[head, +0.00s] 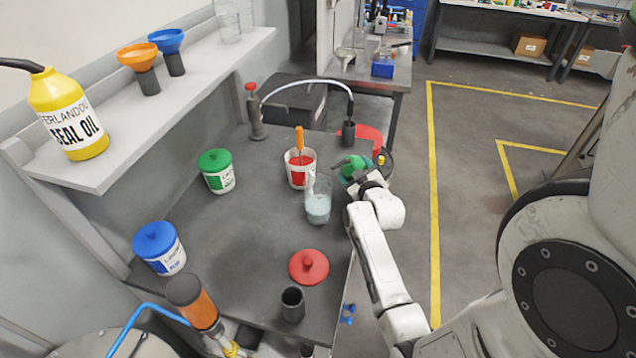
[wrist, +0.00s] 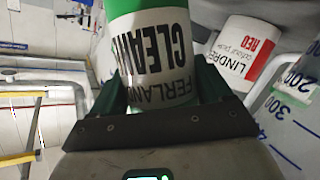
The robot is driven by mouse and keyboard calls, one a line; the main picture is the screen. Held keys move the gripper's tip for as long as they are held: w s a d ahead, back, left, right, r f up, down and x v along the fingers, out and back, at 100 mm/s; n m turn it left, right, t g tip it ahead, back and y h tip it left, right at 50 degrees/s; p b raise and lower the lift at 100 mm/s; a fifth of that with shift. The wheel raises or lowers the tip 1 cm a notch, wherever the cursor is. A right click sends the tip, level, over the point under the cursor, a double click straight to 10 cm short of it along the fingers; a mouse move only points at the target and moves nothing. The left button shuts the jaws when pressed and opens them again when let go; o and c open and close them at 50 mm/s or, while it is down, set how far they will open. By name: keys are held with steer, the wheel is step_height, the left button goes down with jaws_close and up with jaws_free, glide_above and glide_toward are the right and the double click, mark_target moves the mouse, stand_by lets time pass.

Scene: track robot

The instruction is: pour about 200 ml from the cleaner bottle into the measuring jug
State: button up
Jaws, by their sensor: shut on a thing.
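The cleaner bottle, a green and white container (head: 351,165), is tilted well over, its narrow end pointing left towards the jug. Its label reading "CLEAN" fills the middle of the wrist view (wrist: 155,50). My gripper (head: 366,180) is shut around the bottle; its dark green fingers flank the label in the wrist view (wrist: 160,95). The clear measuring jug (head: 319,202) stands upright on the grey bench, just left of the bottle, with pale bluish liquid in its lower part. Its blue scale marks show in the wrist view (wrist: 283,110). I cannot make out a stream.
A red-labelled tub (head: 300,169) with an orange-handled tool stands behind the jug. A red lid (head: 308,266) and a dark cup (head: 293,304) are in front. Green-lidded (head: 217,172) and blue-lidded (head: 160,249) tubs stand left. A red dish (head: 369,136) is behind the bottle.

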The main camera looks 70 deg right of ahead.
steer(key=shift+s+d+m+y, duration=0.15)
steer(key=shift+d+m+y, duration=0.25)
steer(key=shift+m, duration=0.2)
steer(key=shift+s+d+m+y, duration=0.15)
steer(key=shift+m+y, duration=0.25)
steer(key=shift+m, duration=0.3)
steer(key=shift+s+d+f+m+t+y, duration=0.15)
steer(key=shift+f+m+t+y, duration=0.25)
steer(key=shift+m+y, duration=0.3)
